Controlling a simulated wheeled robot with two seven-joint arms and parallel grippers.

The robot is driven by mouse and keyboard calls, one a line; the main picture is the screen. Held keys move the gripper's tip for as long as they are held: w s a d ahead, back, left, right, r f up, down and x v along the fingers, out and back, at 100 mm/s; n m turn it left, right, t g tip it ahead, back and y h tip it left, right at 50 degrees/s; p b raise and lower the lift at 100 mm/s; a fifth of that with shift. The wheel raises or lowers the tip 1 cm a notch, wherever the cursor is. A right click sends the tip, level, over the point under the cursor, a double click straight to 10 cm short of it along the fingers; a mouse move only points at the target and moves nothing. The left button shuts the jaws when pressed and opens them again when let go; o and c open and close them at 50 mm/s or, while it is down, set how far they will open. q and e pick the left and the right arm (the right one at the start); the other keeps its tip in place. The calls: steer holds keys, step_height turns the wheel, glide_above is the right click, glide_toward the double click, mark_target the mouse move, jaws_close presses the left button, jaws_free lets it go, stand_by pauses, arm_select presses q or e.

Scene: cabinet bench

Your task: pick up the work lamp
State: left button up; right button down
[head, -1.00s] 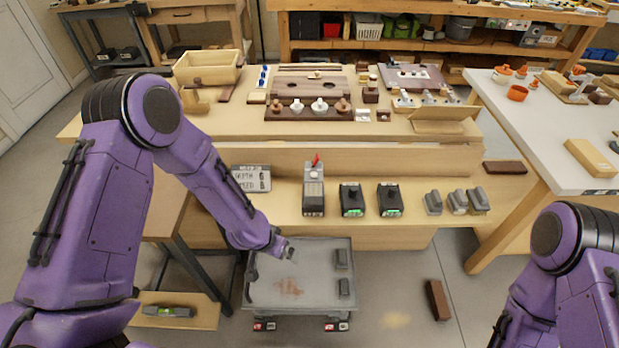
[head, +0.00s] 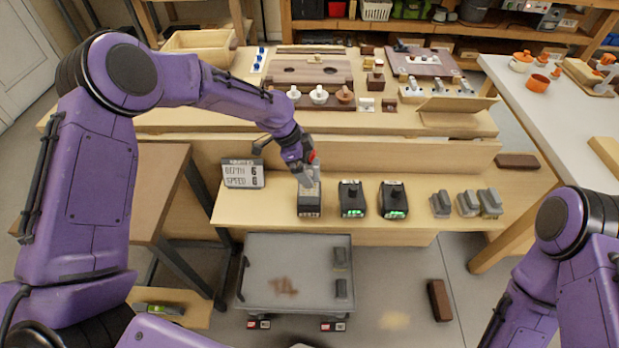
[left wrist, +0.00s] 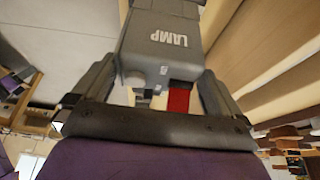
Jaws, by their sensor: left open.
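The work lamp (head: 309,203) is a grey upright block with a red part at its top, standing on the lower front shelf of the bench. My left gripper (head: 306,175) is at the lamp's upper part, and hides some of it. In the left wrist view the grey lamp (left wrist: 163,42), lettered LAMP, lies between the spread fingers of my left gripper (left wrist: 153,92), with a red part near the palm. The jaws are open; I cannot tell whether a finger touches the lamp. My right gripper is out of view.
Two dark boxes with green lights (head: 352,199) (head: 393,200) stand right of the lamp, and several grey blocks (head: 467,204) farther right. A sign (head: 243,173) stands to the left. A grey cart (head: 290,258) is below. The bench's raised back level (head: 350,157) is close behind.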

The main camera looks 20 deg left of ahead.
arm_select(q)
steer(key=shift+x, duration=0.95)
steer(key=shift+r, duration=0.1)
steer(key=c, duration=0.9)
steer(key=shift+c, duration=0.2)
